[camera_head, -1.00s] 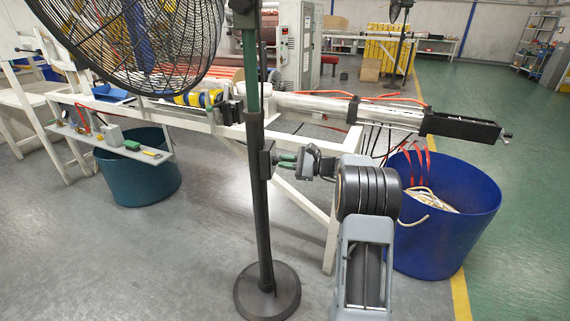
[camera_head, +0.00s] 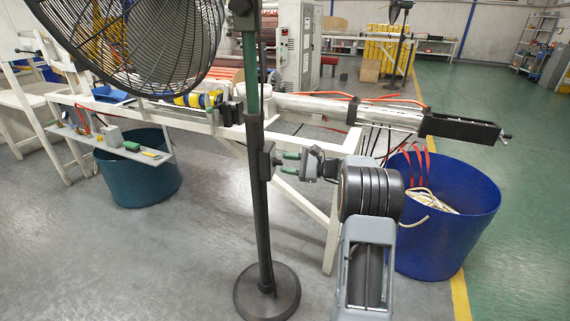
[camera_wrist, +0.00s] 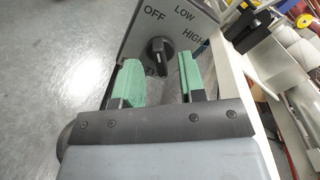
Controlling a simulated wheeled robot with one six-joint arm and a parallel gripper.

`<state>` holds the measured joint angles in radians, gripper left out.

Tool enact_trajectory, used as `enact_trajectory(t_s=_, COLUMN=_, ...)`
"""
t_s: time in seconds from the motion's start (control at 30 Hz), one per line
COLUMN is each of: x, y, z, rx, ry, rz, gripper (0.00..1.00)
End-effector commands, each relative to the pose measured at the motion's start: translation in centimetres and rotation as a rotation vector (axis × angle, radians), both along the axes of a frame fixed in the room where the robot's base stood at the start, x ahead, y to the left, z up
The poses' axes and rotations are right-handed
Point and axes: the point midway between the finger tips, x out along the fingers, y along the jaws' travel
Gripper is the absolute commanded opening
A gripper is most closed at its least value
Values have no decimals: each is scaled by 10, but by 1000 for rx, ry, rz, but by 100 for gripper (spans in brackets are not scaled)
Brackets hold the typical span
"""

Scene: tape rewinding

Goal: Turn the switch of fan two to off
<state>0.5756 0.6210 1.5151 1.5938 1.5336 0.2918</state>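A black-poled standing fan (camera_head: 258,205) is in front of me in the head view, its caged head at upper left. A switch box (camera_head: 267,160) sits on its pole. In the wrist view the grey box face (camera_wrist: 205,45) reads OFF, LOW and HIGH, with a black knob (camera_wrist: 157,57) below the labels. I cannot tell for sure which label the knob points at. My gripper (camera_head: 290,163) is just right of the box. Its green fingers (camera_wrist: 158,73) are open, one on each side of the knob in the wrist view, apart from it and holding nothing.
A white frame with a long metal cylinder (camera_head: 315,107) runs behind the pole. A blue tub (camera_head: 460,225) stands to the right and a teal tub (camera_head: 137,185) to the left. Another fan (camera_head: 398,45) stands far back. Floor is open at lower left.

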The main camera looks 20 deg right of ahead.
Motion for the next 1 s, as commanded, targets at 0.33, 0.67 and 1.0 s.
enact_trajectory(t_s=0.33, x=-41, y=-57, z=2, rx=1, ry=1, rz=-4, gripper=37)
enact_trajectory(t_s=0.67, x=-68, y=-95, z=1, rx=0, ry=0, rz=-1, gripper=37)
enact_trajectory(t_s=1.0, x=-74, y=-103, z=0, rx=0, ry=0, rz=1, gripper=37)
